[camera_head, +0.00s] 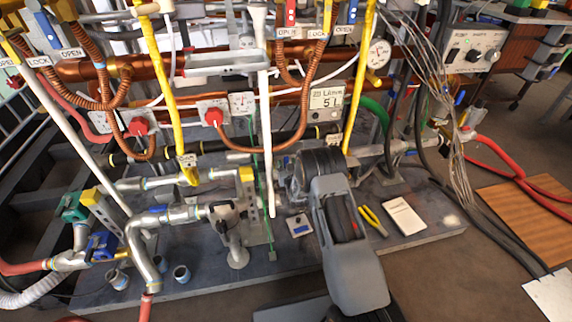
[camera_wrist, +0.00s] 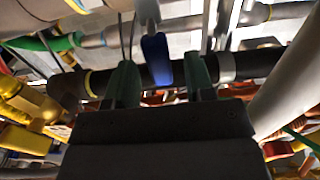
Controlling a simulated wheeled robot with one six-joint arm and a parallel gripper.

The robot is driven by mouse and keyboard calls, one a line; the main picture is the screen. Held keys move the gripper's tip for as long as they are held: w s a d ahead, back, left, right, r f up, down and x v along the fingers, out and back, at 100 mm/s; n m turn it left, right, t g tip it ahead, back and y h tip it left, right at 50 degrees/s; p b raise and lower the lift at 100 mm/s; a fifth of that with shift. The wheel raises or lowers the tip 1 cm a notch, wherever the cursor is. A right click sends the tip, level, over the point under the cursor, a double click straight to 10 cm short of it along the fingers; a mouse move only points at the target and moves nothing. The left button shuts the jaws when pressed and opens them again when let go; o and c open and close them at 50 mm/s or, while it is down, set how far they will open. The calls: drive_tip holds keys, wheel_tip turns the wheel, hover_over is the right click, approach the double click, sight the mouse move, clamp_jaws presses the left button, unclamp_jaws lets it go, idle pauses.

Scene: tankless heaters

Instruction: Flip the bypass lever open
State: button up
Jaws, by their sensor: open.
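A blue lever (camera_wrist: 156,60) on a metal stem stands in front of a black pipe (camera_wrist: 235,66) in the wrist view. It is likely the bypass lever, but I read no label on it. My gripper (camera_wrist: 162,84) is open, with one green-faced finger on each side of the blue lever. I see gaps between the lever and both fingers; I cannot tell the depth. In the head view, my arm and wrist cover the spot where the fingers are, so the lever cannot be picked out there.
Copper and yellow pipes with red knobs (camera_head: 214,117) and hanging hoses crowd the back. A grey pipe (camera_wrist: 285,95) runs close on the right in the wrist view. Yellow-handled pliers (camera_head: 373,220) and a white pad (camera_head: 404,217) lie on the dark base board (camera_head: 440,235).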

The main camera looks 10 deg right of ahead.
drive_tip(key=shift+w, duration=0.9)
drive_tip(key=shift+c, duration=0.2)
clamp_jaws()
